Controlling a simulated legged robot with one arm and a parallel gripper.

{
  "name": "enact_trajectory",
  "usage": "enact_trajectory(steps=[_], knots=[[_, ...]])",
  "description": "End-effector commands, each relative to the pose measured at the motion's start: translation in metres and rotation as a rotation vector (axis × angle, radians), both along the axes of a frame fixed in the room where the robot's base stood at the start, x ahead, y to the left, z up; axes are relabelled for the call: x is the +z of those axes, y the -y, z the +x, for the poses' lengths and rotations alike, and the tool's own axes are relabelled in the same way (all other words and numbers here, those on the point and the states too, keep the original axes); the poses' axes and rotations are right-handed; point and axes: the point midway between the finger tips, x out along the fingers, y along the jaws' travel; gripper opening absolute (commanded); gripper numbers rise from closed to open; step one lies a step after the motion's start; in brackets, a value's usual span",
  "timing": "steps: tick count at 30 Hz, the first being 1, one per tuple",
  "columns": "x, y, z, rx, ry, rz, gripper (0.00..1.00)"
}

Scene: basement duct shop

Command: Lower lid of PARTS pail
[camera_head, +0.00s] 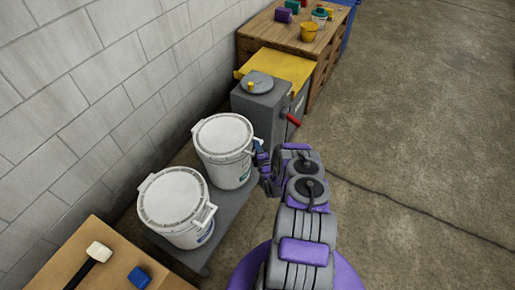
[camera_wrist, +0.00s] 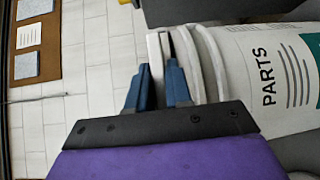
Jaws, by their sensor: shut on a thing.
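The PARTS pail (camera_head: 231,172) is the farther of two white pails; its printed side shows sideways in the wrist view (camera_wrist: 262,75). Its round white lid (camera_head: 223,133) covers the top and looks about level. I cannot tell whether a small gap stays under its rim. My gripper (camera_head: 257,151) is at the lid's right side. In the wrist view my gripper's blue fingers (camera_wrist: 158,78) are closed on the lid's white handle (camera_wrist: 154,50), beside the pail's rim. The fingers hide part of the handle.
A second lidded white pail (camera_head: 172,206) stands close on the same grey bench (camera_head: 222,217). A grey machine with a red handle (camera_head: 292,119) stands just beyond. A cardboard-coloured top (camera_head: 104,266) holds a mallet in front. The block wall is left; concrete floor is open right.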

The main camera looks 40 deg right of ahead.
Motion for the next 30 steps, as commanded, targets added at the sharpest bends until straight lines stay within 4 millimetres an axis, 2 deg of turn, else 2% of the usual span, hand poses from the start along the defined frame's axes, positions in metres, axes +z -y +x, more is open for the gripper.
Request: enact_trajectory(steps=[4, 19, 30], knots=[[0.013, 0.001, 0.003, 0.0, -0.022, -0.015, 0.0], [0.087, -0.003, 0.018, -0.001, -0.203, -0.091, 0.0], [0.141, -0.013, 0.04, 0.001, -0.351, -0.155, 0.0]])
